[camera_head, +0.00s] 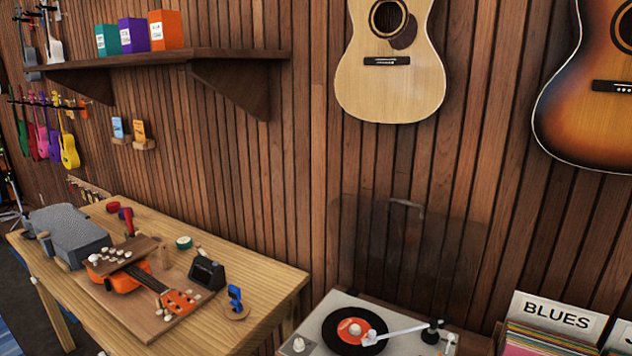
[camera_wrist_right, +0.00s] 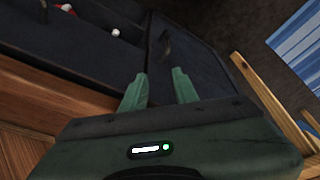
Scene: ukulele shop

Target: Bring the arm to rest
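My right gripper (camera_wrist_right: 160,90) shows in the right wrist view, with two green fingers standing apart and nothing between them. Beyond the fingers is a dark surface with a small dark handle-like piece (camera_wrist_right: 166,46). Neither of my arms nor grippers shows in the head view, so my left gripper is out of sight.
A wooden workbench (camera_head: 270,283) at lower left holds an orange ukulele (camera_head: 125,281) and a grey block-like object (camera_head: 68,232). A turntable (camera_head: 325,310) and a record crate marked BLUES (camera_head: 556,312) stand at lower right. Guitars (camera_head: 390,85) hang on the wall.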

